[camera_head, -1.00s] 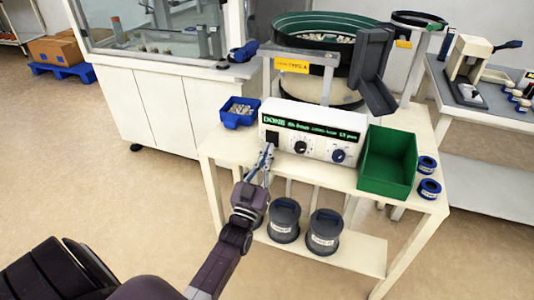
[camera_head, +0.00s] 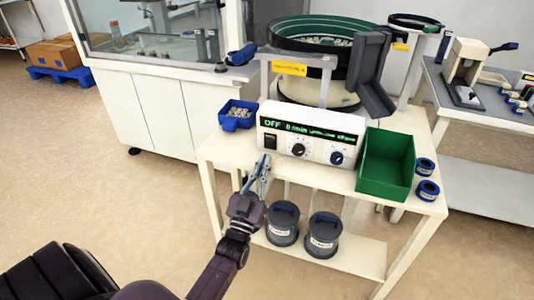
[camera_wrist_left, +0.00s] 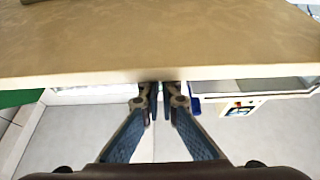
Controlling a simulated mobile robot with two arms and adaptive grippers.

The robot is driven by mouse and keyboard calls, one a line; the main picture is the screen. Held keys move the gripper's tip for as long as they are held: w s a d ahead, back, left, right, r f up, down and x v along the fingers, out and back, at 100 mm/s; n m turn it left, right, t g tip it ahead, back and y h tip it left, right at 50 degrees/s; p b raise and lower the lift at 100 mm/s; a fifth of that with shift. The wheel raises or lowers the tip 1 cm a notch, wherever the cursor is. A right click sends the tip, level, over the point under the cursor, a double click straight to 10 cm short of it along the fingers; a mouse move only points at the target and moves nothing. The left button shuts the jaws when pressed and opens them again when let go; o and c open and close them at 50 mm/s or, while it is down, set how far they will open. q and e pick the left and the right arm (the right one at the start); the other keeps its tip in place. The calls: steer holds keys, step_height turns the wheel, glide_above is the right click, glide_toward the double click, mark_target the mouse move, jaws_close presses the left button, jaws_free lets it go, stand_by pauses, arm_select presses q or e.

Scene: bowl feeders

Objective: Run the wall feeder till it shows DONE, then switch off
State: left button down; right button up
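The feeder's control box (camera_head: 312,136) stands on the cream table. Its green display (camera_head: 305,129) reads OFF at the left, with smaller text after it. The dark rocker switch (camera_head: 270,141) is at the left of the panel, with two round knobs to its right. The bowl feeder (camera_head: 318,42) stands behind it, with several pale parts inside. My left gripper (camera_head: 262,164) is in front of and below the switch, apart from it. In the left wrist view its fingertips (camera_wrist_left: 160,92) are close together with nothing seen between them. My right gripper is not in view.
A green bin (camera_head: 385,167) stands right of the box and a small blue bin (camera_head: 238,113) with parts to its left. Two blue rings lie at the table's right end. Two grey canisters (camera_head: 282,223) stand on the lower shelf. Open floor lies left of the table.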

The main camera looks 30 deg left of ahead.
arm_select(q)
steer(key=v, duration=0.5)
steer(key=shift+a+f, duration=0.2)
steer(key=shift+f, duration=0.05)
steer(key=shift+w+r, duration=0.1)
steer(key=shift+r, duration=0.15)
